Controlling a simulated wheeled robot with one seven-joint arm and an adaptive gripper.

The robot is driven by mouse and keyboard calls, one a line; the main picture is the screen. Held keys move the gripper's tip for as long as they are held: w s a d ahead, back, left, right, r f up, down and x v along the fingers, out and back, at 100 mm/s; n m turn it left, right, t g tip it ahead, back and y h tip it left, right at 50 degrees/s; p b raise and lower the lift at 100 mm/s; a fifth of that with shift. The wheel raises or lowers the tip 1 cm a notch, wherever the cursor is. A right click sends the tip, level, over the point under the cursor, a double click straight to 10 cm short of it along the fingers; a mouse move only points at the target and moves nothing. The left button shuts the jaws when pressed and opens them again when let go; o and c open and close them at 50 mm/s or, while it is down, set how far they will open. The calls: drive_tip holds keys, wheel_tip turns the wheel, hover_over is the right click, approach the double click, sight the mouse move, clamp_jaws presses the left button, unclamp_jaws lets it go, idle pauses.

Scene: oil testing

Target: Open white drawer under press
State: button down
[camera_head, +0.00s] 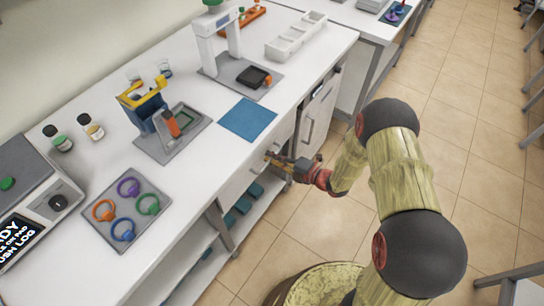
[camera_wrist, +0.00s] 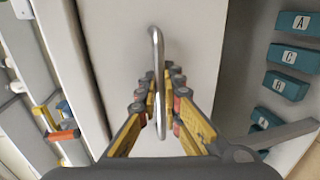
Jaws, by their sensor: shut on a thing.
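The white drawer sits under the counter edge; its pale front (camera_wrist: 115,50) fills the middle of the wrist view, with a metal bar handle (camera_wrist: 156,45) on it. My gripper (camera_wrist: 160,108) has its yellow fingers on both sides of this handle and is shut on it. In the head view my gripper (camera_head: 272,158) is at the drawer front (camera_head: 258,182), just below the counter's front edge. The fingers partly hide the handle there. No clear gap shows between the drawer and the counter. A blue-and-yellow press (camera_head: 147,105) stands on the counter above and left.
The white counter (camera_head: 190,185) holds a blue mat (camera_head: 248,118), a plate of coloured rings (camera_head: 127,211) and a white frame device (camera_head: 217,40). A cabinet door (camera_head: 318,115) is right of my gripper. Blue lettered boxes (camera_wrist: 290,58) lie on the shelf below. The tiled floor (camera_head: 470,145) is open.

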drive_tip(key=f+p+v, duration=0.3)
drive_tip(key=v, duration=1.1)
drive_tip(key=d+f+p+v, duration=0.1)
drive_tip(key=f+p+v, duration=0.2)
drive_tip(key=v, duration=1.2)
drive_tip(key=shift+s+p, duration=0.45)
drive_tip(key=shift+p, duration=0.3)
drive_tip(key=shift+d+f, duration=0.1)
drive_tip(key=c, duration=2.3)
unclamp_jaws()
drive_tip(key=shift+d, duration=0.1)
drive_tip(key=v, duration=1.2)
drive_tip(key=shift+f, duration=0.1)
